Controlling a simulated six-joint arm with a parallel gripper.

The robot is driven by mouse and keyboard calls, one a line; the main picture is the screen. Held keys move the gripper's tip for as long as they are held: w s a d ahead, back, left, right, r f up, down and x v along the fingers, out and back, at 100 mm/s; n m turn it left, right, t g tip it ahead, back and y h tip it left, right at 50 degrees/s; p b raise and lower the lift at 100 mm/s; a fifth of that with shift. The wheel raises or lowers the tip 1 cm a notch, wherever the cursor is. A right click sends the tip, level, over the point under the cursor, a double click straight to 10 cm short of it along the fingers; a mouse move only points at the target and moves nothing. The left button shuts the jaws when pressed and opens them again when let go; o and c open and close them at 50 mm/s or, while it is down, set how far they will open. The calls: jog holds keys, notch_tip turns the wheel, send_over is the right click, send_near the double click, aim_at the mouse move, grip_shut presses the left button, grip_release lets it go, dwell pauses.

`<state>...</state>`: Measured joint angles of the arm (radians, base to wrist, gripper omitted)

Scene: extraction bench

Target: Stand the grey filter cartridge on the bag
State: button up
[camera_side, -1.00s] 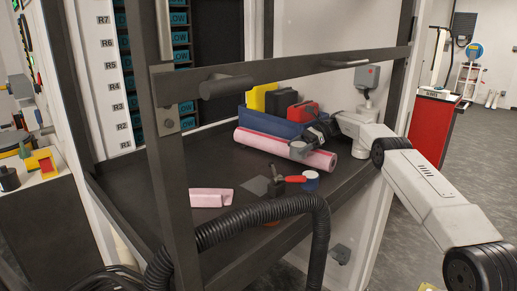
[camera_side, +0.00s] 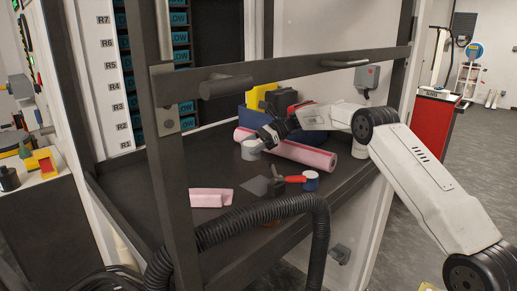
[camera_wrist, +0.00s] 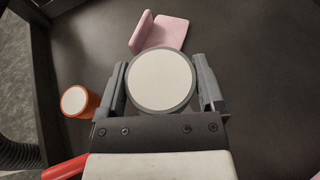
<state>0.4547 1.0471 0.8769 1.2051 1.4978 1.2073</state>
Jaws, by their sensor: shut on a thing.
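The grey filter cartridge (camera_side: 251,152) is a short cylinder with a pale round end. My gripper (camera_side: 264,141) is shut on it in the side view, holding it above the dark bench top. In the wrist view the grey cartridge (camera_wrist: 161,79) sits between the two fingers of my gripper (camera_wrist: 163,88), its pale end facing the camera. A pink L-shaped piece (camera_side: 210,198) lies on the bench to the left and below the cartridge in the side view; the wrist view shows it beyond the cartridge (camera_wrist: 172,33). I cannot tell which thing is the bag.
A pink roll (camera_side: 300,154) lies behind my gripper, before blue, yellow and red items. A frame bar and black hose (camera_side: 250,216) cross the front.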

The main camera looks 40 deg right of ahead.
jog(key=a+r, duration=0.2)
jog(key=a, duration=1.2)
jog(key=shift+s+d+f, duration=0.15)
jog(key=shift+f, duration=2)
jog(key=shift+s+d+f, duration=0.15)
jog(key=shift+f, duration=1.95)
jog(key=shift+f, duration=0.1)
jog(key=o, duration=1.1)
jog(key=shift+f, duration=0.1)
jog(key=shift+c, duration=0.2)
jog(key=shift+r, duration=0.2)
jog(key=v, duration=1.2)
jog(key=shift+r, duration=0.2)
